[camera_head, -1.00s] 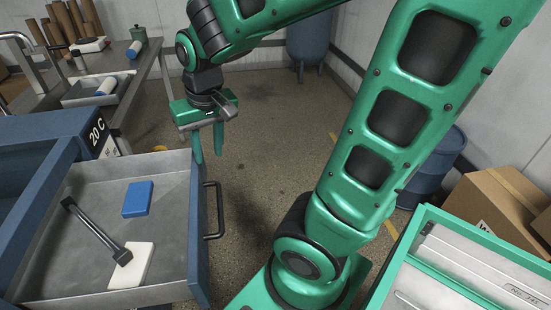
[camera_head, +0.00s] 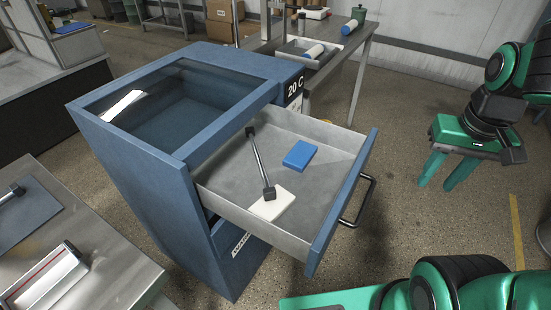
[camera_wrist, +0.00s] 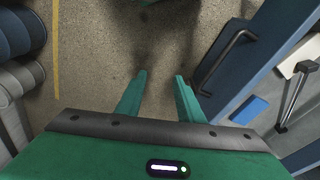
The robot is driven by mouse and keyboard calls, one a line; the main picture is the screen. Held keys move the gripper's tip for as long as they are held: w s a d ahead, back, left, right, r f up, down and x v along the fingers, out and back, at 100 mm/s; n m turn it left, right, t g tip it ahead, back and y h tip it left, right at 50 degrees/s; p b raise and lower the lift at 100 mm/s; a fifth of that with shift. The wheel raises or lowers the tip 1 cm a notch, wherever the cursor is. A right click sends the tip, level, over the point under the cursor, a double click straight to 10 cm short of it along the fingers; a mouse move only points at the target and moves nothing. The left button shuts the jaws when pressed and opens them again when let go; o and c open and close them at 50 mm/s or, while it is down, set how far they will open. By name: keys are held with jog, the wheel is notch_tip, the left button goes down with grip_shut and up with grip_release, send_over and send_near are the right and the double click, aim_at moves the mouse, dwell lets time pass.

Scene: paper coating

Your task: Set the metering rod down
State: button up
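The metering rod (camera_head: 260,162), a thin grey bar with dark end blocks, lies in the open drawer (camera_head: 225,187) of the blue cabinet. Its near end rests on or against a white block (camera_head: 272,203); its far end is at the drawer's back left side. A blue block (camera_head: 299,155) lies to its right. My gripper (camera_head: 436,186) is right of the drawer, apart from it, fingers pointing down, open and empty. In the wrist view the open fingers (camera_wrist: 160,82) have only floor between them, and the metering rod (camera_wrist: 293,98) shows at the right edge.
The drawer handle (camera_head: 359,202) sticks out towards my gripper's side. A steel table (camera_head: 105,255) stands at the lower left with a dark plate (camera_head: 22,212) on it. A bench (camera_head: 352,48) holds a tray behind the cabinet. The floor right of the drawer is free.

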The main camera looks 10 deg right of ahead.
jog(key=w+a+n+t, duration=0.1)
jog(key=w+a+n, duration=0.1)
jog(key=w+a, duration=0.35)
jog(key=n+t+y, duration=0.2)
jog(key=n+y, duration=0.1)
send_near(259, 156)
jog(key=shift+x, duration=4.45)
jog(key=shift+c, duration=0.3)
grip_shut()
